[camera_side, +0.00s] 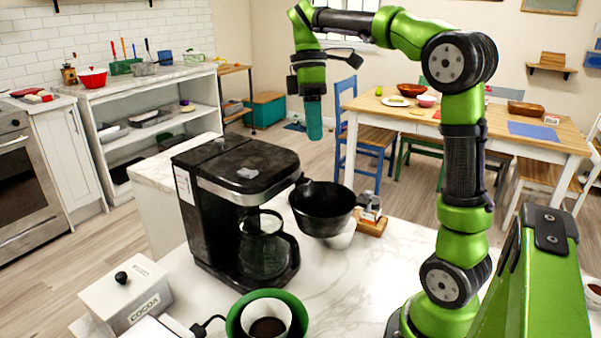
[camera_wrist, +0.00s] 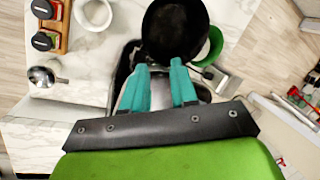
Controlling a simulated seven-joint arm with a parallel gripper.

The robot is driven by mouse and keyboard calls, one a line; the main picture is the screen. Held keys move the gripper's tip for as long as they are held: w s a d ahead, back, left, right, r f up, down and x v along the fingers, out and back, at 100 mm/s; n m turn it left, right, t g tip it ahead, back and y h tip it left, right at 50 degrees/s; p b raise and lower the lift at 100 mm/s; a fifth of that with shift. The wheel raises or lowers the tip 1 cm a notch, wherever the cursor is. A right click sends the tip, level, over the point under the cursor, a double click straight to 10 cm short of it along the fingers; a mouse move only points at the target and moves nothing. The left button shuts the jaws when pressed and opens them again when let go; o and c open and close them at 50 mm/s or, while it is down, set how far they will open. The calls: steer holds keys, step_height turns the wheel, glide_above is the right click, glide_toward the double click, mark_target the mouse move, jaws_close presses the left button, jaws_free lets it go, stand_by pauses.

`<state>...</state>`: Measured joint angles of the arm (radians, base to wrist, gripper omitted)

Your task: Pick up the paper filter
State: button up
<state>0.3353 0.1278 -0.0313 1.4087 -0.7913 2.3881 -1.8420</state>
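A green round container (camera_side: 233,318) stands at the front of the counter, cut off by the lower edge of the side view. A white liner that looks like the paper filter (camera_side: 268,306) sits in it, with something dark brown at its bottom. In the wrist view the green container (camera_wrist: 215,43) is partly hidden behind the black filter basket (camera_wrist: 175,30). My gripper (camera_side: 314,138) is high above the counter, behind the coffee maker, well away from the container. Its teal fingers (camera_wrist: 160,66) point down, stand apart and hold nothing.
The black coffee maker (camera_side: 205,190) with its glass carafe (camera_side: 265,250) stands between my gripper and the green container. The black basket (camera_side: 322,208) juts out at its right. A cocoa box (camera_side: 125,295) stands front left. A small jar rack (camera_side: 371,222) is behind the basket. The right counter is clear.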

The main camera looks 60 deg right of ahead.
steer(key=shift+o, duration=0.2)
steer(key=w+d+f+n+h, duration=0.1)
steer(key=w+d+f+n, duration=0.1)
steer(key=d+f+n, duration=0.4)
steer(key=w+d+f+n+h, duration=0.1)
steer(key=w+d+f, duration=0.2)
steer(key=d+f, duration=0.5)
steer(key=shift+n+t, duration=0.3)
steer(key=s+f, duration=0.1)
steer(key=f, duration=0.5)
steer(key=s+a+f, duration=0.1)
steer(key=f, duration=1)
steer(key=shift+s+a+f, duration=0.3)
steer(key=shift+s, duration=0.1)
jaws_close()
